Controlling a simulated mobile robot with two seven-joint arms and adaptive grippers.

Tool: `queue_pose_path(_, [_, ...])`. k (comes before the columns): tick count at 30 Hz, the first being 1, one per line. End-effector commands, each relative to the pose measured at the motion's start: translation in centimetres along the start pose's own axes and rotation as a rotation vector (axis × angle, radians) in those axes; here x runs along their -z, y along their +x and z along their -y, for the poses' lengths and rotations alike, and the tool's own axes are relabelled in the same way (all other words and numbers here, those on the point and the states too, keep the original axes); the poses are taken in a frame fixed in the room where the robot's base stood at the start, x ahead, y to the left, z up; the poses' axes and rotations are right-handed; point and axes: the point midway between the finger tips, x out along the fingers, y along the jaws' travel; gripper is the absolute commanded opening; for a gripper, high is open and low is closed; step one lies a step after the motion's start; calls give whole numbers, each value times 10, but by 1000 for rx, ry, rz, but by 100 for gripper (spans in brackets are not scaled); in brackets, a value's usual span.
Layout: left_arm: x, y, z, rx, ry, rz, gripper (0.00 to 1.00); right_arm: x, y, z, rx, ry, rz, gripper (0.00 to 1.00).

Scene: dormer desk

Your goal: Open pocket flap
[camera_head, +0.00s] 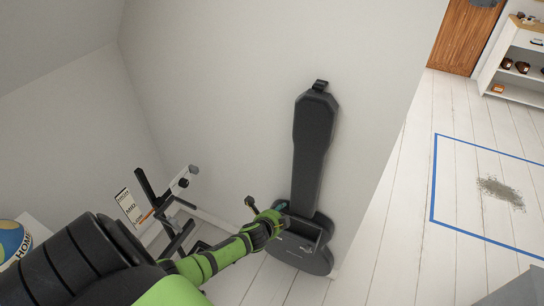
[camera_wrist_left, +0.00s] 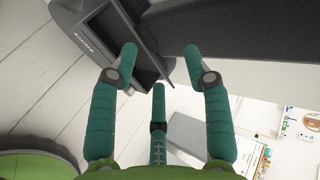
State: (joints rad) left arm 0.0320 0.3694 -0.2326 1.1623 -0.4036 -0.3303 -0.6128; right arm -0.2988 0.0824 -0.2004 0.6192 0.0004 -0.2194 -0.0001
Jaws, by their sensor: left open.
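A black guitar-shaped gig bag (camera_head: 312,140) stands upright against the wall, its neck upward. The pocket (camera_head: 302,240) on its lower body shows a raised rim and a dark opening. In the left wrist view the pocket's dark inside (camera_wrist_left: 112,32) and a grey flap-like panel (camera_wrist_left: 150,32) show at the top. My left gripper (camera_head: 278,217) is at the pocket's upper left edge. Its green fingers, in the wrist view (camera_wrist_left: 162,60), are spread apart with the panel edge between their tips; I cannot tell whether they touch it. My right gripper is not in view.
A black stand (camera_head: 165,212) and a small sign (camera_head: 127,203) are left of the bag. The blue-taped floor area (camera_head: 470,190) at right holds a grey patch; a white shelf (camera_head: 515,65) stands beyond.

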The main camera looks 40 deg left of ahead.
Motion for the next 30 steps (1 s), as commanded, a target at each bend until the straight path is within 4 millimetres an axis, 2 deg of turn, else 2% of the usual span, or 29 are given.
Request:
queue_pose_path(18, [0,-94,-1,-3,0,-2,49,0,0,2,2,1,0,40])
queue_pose_path(24, [0,-106,0,-2,-1,-1,49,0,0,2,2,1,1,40])
queue_pose_path(30, [0,-108,0,-2,-1,-1,49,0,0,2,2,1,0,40])
